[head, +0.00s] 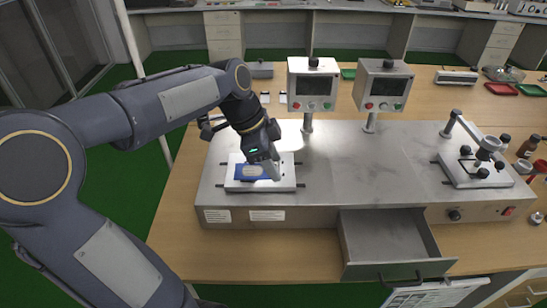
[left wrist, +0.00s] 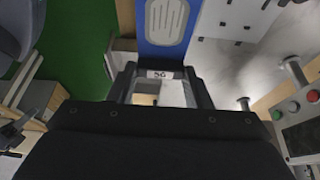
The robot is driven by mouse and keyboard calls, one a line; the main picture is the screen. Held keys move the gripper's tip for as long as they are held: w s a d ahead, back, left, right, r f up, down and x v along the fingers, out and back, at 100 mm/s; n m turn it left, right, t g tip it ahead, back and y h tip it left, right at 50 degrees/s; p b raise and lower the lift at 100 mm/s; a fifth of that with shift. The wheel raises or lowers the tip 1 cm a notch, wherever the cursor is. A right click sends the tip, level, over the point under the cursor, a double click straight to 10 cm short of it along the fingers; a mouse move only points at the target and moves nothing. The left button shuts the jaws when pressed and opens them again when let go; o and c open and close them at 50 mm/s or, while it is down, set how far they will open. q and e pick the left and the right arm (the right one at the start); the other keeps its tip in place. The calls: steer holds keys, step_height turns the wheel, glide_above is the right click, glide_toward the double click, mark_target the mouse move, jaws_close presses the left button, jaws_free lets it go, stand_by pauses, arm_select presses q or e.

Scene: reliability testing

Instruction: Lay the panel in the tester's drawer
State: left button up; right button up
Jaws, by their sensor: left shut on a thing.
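The panel (head: 250,172) is a flat blue piece with a pale oval patch, over the white plate (head: 288,181) at the left of the steel tester (head: 335,170). My left gripper (head: 272,171) reaches down at its right end and is shut on it. In the left wrist view the panel (left wrist: 144,50) extends away from my fingers (left wrist: 160,88), with a small white label near them. I cannot tell whether it touches the plate. The tester's drawer (head: 385,241) is pulled out at the front and looks empty. My right gripper is not in view.
Two display boxes on posts, left (head: 313,84) and right (head: 384,86), rise behind the plate. A clamp fixture (head: 478,165) stands at the tester's right. The tester top between plate and fixture is clear. Brown bottles (head: 528,146) stand at the far right.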

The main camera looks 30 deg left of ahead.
arm_select(q)
steer(key=shift+s, duration=0.1)
stand_by(0.3)
step_height(320, 180, down, 10)
steer(key=b, duration=0.8)
stand_by(0.6)
